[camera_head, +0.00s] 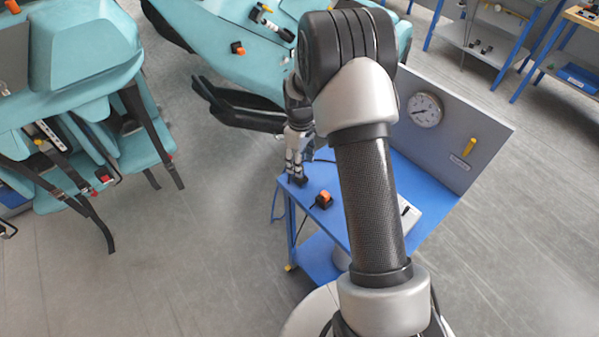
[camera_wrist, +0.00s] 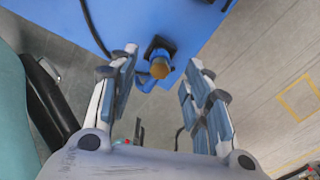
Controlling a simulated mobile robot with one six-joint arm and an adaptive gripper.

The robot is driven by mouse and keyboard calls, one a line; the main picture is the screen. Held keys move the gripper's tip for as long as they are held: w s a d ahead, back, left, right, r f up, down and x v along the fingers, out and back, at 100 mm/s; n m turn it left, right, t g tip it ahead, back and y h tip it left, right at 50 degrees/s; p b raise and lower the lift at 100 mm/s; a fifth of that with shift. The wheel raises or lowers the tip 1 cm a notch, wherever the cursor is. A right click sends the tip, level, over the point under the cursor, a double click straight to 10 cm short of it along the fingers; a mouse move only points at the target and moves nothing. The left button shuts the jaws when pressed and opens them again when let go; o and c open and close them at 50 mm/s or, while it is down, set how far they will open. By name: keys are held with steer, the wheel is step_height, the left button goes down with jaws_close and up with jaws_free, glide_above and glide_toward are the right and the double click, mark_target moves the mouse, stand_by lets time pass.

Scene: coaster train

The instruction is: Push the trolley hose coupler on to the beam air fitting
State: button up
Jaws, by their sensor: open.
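The blue trolley (camera_head: 425,178) stands right of centre in the head view, partly hidden behind my arm. My gripper (camera_head: 297,178) is over its left edge, pointing down. In the wrist view my gripper (camera_wrist: 160,88) is open, with a finger on each side and nothing held. A brass-coloured round part on a black mount (camera_wrist: 159,66), likely the hose coupler, shows between and beyond the fingertips at the trolley edge. I cannot tell its gap to the fingers. A blue hose (camera_head: 275,205) hangs at that edge. I cannot pick out the beam air fitting for certain.
An orange-and-black part (camera_head: 323,200) lies on the trolley top. A grey panel with a round gauge (camera_head: 425,109) rises at its back. Teal coaster cars (camera_head: 90,60) with black bars stand at left and behind. Grey floor (camera_head: 220,260) is clear between the left car and the trolley.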

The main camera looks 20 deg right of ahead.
step_height(320, 180, down, 5)
steer(key=shift+r+b, duration=0.1)
steer(key=shift+b, duration=0.45)
steer(key=shift+c, duration=0.4)
jaws_close()
